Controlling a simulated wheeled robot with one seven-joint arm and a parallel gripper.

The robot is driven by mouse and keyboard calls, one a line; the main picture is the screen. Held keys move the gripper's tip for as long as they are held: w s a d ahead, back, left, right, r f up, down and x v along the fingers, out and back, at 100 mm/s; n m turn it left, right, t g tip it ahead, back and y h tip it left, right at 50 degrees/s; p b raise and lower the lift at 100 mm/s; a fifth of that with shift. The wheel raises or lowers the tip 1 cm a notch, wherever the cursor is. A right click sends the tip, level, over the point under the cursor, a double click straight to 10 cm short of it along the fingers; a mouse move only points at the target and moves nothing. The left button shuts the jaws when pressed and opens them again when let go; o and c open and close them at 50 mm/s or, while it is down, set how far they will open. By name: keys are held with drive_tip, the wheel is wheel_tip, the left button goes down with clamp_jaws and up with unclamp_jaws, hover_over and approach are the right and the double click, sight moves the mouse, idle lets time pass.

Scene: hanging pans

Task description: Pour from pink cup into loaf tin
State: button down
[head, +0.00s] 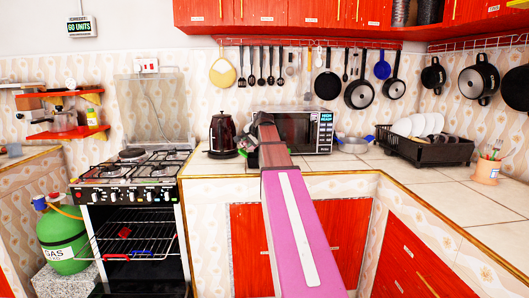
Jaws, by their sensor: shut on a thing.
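My arm, a pink link with a white strip and a brown section beyond it, reaches from the bottom of the head view up to the front of the microwave. My gripper's fingers cannot be made out; they seem hidden behind the arm's far end. I cannot make out a pink cup in this view. I cannot pick out a loaf tin for certain either. A shallow silver vessel (352,145) sits on the counter right of the microwave, and it looks round rather than like a loaf tin.
A microwave (318,133) and a dark kettle (223,132) stand on the back counter. A black dish rack (426,149) with plates and a utensil pot (487,170) are at right. The stove (128,190), its oven open, is at left. Pans hang above; the right counter has bare tiles.

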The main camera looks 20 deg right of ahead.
drive_tip(key=shift+w+a+f+g+h, duration=0.1)
drive_tip(key=shift+w+a+g+h, duration=0.25)
drive_tip(key=shift+w+g+h, duration=0.2)
drive_tip(key=shift+w+a+r+n+g+h, duration=0.5)
drive_tip(key=shift+w+a+r+g+h, duration=0.4)
drive_tip(key=shift+w+a+g, duration=0.25)
drive_tip(key=w+a+g+h, duration=0.2)
drive_tip(key=shift+a+r+n+g+h, duration=0.1)
drive_tip(key=shift+a+n+g+h, duration=0.1)
drive_tip(key=shift+n+g+h, duration=0.2)
